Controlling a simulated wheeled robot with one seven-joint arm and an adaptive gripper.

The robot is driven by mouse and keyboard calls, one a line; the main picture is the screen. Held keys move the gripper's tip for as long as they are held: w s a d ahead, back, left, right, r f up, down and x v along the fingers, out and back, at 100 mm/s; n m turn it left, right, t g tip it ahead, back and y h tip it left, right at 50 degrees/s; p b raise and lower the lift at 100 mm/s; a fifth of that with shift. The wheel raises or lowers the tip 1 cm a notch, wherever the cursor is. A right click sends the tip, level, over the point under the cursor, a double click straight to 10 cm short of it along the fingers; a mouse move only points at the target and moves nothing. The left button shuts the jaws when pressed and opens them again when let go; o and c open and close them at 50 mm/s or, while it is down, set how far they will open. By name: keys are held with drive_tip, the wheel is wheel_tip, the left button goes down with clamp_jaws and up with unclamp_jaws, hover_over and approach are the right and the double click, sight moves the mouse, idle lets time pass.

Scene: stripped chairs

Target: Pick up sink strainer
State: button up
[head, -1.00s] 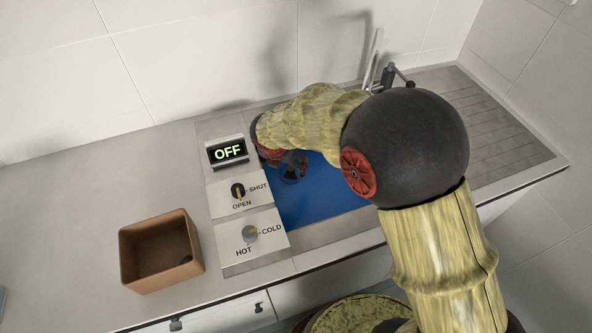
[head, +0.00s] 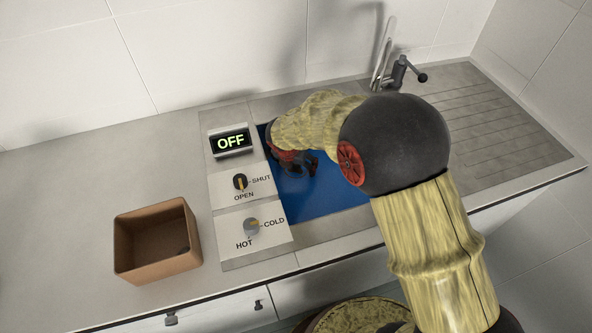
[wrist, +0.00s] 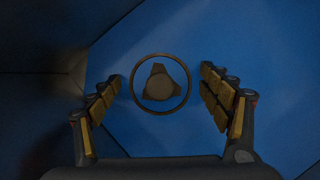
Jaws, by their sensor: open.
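The sink strainer (wrist: 159,82) shows in the wrist view as a dark ring with a three-lobed centre, on the blue floor of the sink. My gripper (wrist: 161,90) is open, with one finger on each side of the strainer and a gap on both sides. I cannot tell how far above the floor the fingertips are. In the head view my gripper (head: 300,165) is down in the blue sink basin (head: 310,200), near its left side. The strainer is hidden there behind my arm and gripper.
A panel left of the basin holds a display reading OFF (head: 231,142), a SHUT/OPEN knob (head: 240,182) and a HOT/COLD knob (head: 251,226). A brown box (head: 157,267) stands on the counter at left. The faucet (head: 385,65) and ribbed drainboard (head: 500,125) are behind and right.

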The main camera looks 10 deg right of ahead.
drive_tip(key=shift+c, duration=0.7)
drive_tip(key=c, duration=1)
drive_tip(key=shift+r, duration=0.1)
wheel_tip(320, 180, up, 10)
drive_tip(key=p, duration=0.4)
drive_tip(key=shift+p, duration=0.3)
